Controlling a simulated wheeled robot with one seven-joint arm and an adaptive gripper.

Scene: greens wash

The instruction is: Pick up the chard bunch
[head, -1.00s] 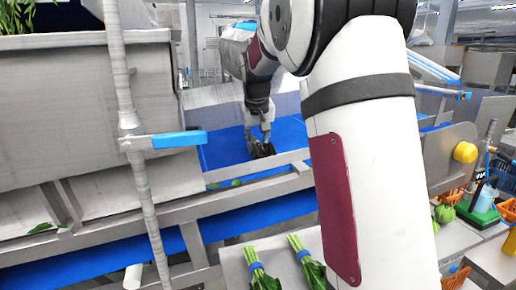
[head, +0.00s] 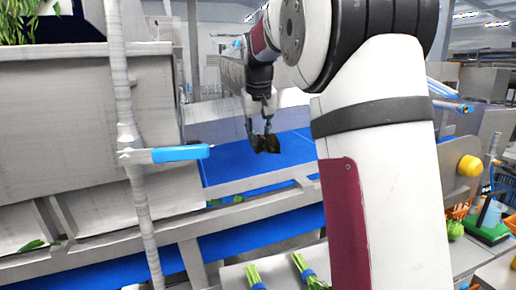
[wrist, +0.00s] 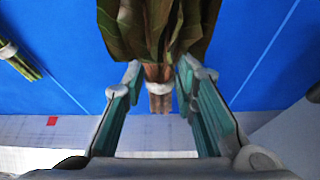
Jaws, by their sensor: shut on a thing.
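The chard bunch has dark green leaves (wrist: 150,25) and reddish stems tied with a pale band. In the wrist view it lies between the fingers of my gripper (wrist: 160,78), leaves pointing up in the picture and cut stem ends toward the palm. My gripper is shut on it. In the head view my gripper (head: 264,128) holds the dark bunch (head: 265,145) above the blue belt (head: 232,165), with visible space under it. The arm hides part of the belt on the right.
Another banded bunch (wrist: 20,62) lies on the blue surface at left in the wrist view. A metal rail (head: 260,183) edges the belt. A pole with a blue-handled arm (head: 180,153) stands at front left. Green bunches with blue bands (head: 308,274) lie on the near counter.

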